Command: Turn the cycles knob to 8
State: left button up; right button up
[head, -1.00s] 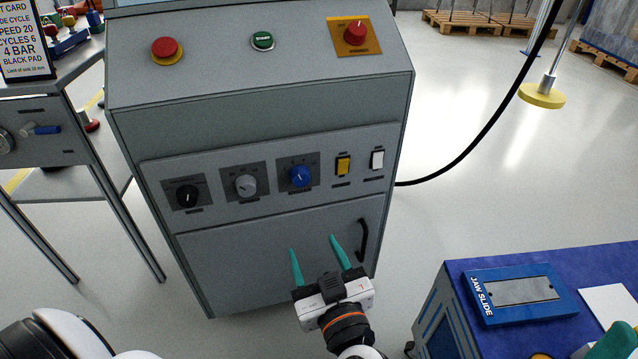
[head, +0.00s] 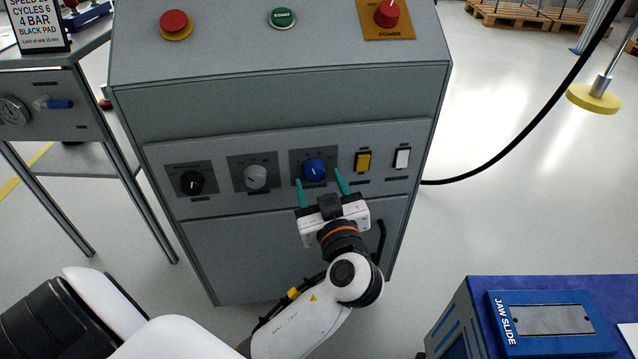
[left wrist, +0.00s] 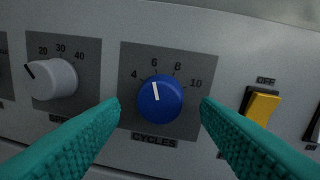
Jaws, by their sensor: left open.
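The blue cycles knob (head: 315,169) is on the control panel of the grey cabinet. In the left wrist view the cycles knob (left wrist: 160,101) sits on a dark plate marked 4, 6, 8 and 10, with "CYCLES" below. Its white pointer line points up at about the 6. My left gripper (head: 322,188) is open in front of the panel. Its teal fingers (left wrist: 160,112) stand on either side of the knob, apart from it, with nothing between them but the knob ahead. My right gripper cannot be made out.
A grey knob (head: 256,177) and a black knob (head: 192,183) sit left of the cycles knob. A yellow switch (head: 363,161) and a white switch (head: 401,158) are close on its right. A door handle (head: 381,238) is below. A blue table (head: 470,300) stands at lower right.

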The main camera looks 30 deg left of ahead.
pick_arm(q)
jog(key=shift+w+a, duration=0.4)
jog(key=shift+a, duration=0.05)
jog(key=c, duration=1)
